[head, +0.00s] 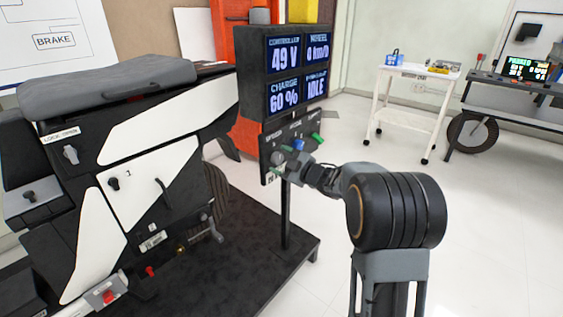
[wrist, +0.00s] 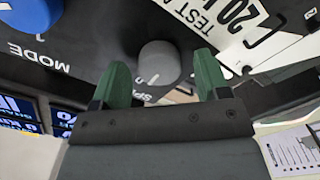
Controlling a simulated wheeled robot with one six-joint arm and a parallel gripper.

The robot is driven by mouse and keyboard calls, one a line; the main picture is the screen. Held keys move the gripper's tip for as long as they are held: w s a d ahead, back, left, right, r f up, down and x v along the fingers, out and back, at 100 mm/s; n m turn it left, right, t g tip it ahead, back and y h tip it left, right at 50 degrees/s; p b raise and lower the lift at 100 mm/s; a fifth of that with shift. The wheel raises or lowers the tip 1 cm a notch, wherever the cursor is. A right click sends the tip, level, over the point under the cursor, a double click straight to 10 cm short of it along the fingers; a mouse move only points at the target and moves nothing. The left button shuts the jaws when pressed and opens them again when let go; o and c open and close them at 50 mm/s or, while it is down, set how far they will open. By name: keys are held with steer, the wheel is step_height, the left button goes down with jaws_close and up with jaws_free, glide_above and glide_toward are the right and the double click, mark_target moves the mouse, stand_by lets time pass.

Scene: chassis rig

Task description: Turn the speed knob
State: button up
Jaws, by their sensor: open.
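The speed knob (wrist: 158,65) is a grey round knob with a white pointer line, on a dark panel in the wrist view. In the head view the knob (head: 277,158) sits at the panel's left end, under the SPEED label. My gripper (wrist: 162,72) is open, with one green finger on each side of the knob. A narrow gap shows between the knob and each finger. In the head view my gripper (head: 285,174) is at the panel's lower left, its fingers small and partly hard to make out.
A blue MODE knob (wrist: 35,12) is close beside, also seen in the head view (head: 298,145). A green control (head: 317,139) is at the panel's right end. The display (head: 285,70) stands above, showing IDLE. A dark seat-like rig (head: 120,90) stands left; open floor lies right.

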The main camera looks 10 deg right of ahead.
steer(key=shift+c, duration=0.4)
steer(key=c, duration=0.7)
steer(key=shift+a, duration=0.15)
steer(key=shift+c, duration=0.8)
steer(key=shift+r+p, duration=0.1)
steer(key=shift+p, duration=0.35)
